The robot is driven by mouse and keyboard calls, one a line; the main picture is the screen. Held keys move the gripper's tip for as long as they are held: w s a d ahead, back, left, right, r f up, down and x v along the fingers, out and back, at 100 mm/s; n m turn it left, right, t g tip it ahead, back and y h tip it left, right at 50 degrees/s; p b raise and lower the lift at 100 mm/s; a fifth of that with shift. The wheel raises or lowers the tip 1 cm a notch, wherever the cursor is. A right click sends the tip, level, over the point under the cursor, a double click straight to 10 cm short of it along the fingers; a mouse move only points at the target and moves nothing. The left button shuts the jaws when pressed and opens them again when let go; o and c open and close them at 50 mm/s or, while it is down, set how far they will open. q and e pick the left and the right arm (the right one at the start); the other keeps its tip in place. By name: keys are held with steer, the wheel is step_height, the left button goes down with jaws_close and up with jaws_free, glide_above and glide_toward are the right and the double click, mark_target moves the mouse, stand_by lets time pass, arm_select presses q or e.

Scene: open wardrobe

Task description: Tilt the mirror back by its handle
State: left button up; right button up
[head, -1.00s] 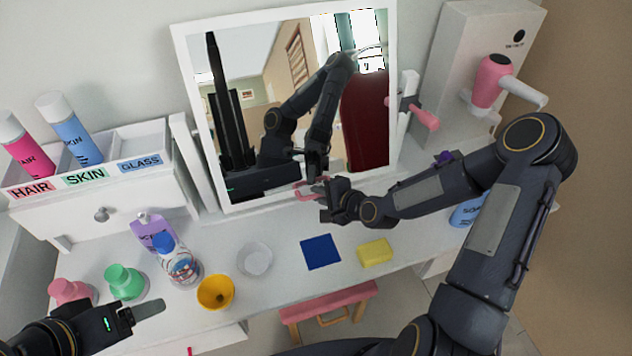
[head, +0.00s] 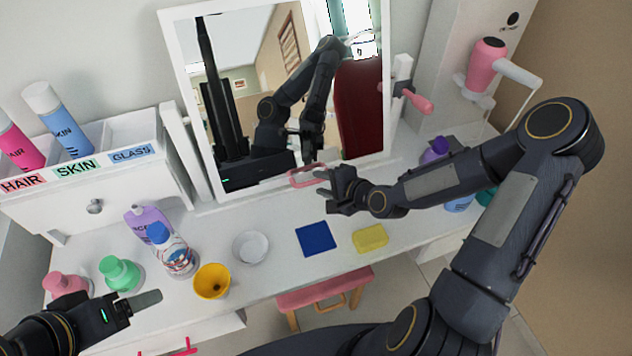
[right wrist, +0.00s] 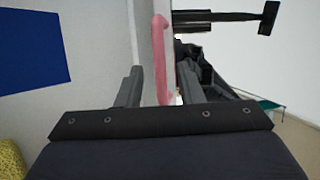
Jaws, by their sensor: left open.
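The white-framed mirror (head: 176,86) stands on the dressing table, leaning between two white posts. Its pink loop handle (head: 304,178) is at the middle of the bottom edge. My right gripper (head: 326,188) is open just to the right of the handle, with its fingers pointing at it. In the right wrist view the handle (right wrist: 160,55) shows between the spread fingers (right wrist: 158,88), with a gap on each side. My left gripper (head: 143,302) is open and empty at the lower left, away from the mirror; only one finger shows clearly.
Blue cloth (head: 315,240), yellow sponge (head: 370,239), white dish (head: 251,247) and yellow cup (head: 212,281) lie on the tabletop. Bottles (head: 172,250) stand left. A pink knob (head: 416,101) sits at the mirror's right; a pink hair dryer (head: 487,63) hangs beyond. A stool (head: 325,295) is below.

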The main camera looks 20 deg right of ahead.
steer(key=v, duration=0.4)
steer(key=shift+s, duration=0.1)
stand_by(0.4)
steer(key=s+r+n+g+h, duration=0.1)
steer(key=s+r+n+g, duration=0.1)
steer(key=s+r+n, duration=0.4)
steer(key=s+r+n+g+h, duration=0.1)
steer(key=s+r+n+g, duration=0.2)
steer(key=s+r+n, duration=0.4)
steer(key=s+r, duration=0.2)
steer(key=s, duration=0.7)
steer(key=shift+s, duration=0.4)
